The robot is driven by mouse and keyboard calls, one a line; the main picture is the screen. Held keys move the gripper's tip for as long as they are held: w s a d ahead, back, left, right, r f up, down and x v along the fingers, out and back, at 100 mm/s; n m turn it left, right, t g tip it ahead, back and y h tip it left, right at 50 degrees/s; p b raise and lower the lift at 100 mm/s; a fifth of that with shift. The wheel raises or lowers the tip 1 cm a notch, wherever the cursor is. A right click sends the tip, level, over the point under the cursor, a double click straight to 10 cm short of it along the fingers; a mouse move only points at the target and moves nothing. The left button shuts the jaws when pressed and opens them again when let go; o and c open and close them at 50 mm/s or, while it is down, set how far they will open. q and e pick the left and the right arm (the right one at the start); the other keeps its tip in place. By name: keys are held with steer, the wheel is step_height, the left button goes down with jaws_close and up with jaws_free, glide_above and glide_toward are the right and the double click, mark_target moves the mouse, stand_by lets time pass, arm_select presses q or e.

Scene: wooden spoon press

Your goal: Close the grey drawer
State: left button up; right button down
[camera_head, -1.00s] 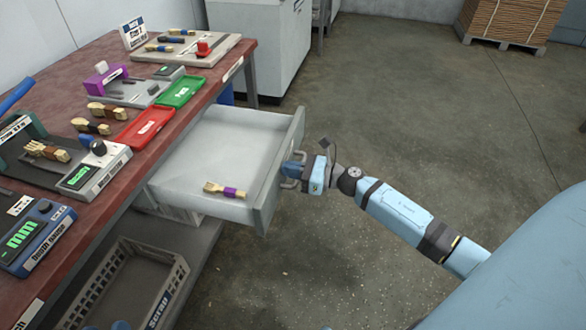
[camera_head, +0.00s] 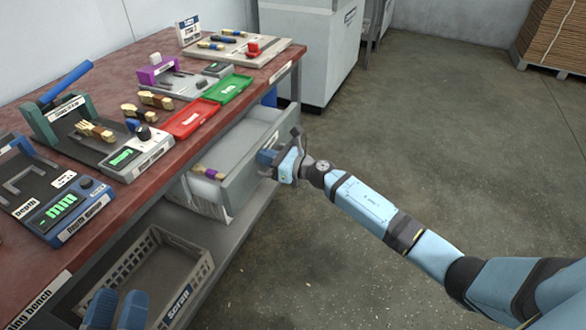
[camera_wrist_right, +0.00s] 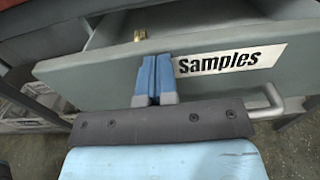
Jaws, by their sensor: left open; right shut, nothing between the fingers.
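In the right wrist view the blue fingers (camera_wrist_right: 155,78) lie against the grey front (camera_wrist_right: 100,78), left of the "Samples" label (camera_wrist_right: 230,60). The metal handle (camera_wrist_right: 268,102) is to their right, not between them. My left gripper (camera_head: 116,308) is open and empty at the bottom left.
The bench (camera_head: 150,182) carries a red tray (camera_head: 188,118), a green tray (camera_head: 228,88), gauges and wooden pieces. A "Scrap" crate (camera_head: 140,270) stands on the shelf below.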

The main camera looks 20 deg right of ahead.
steer(key=b+x, duration=0.4)
steer(key=x, duration=0.8)
steer(key=shift+w+a+f, duration=0.1)
steer(key=shift+a, duration=0.05)
arm_select(q)
step_height(320, 180, down, 6)
steer(key=g, duration=0.2)
steer(key=shift+d+m+g, duration=0.3)
steer(key=shift+d, duration=0.1)
arm_select(e)
steer(key=shift+w+r, duration=0.1)
steer(key=shift+r, duration=0.25)
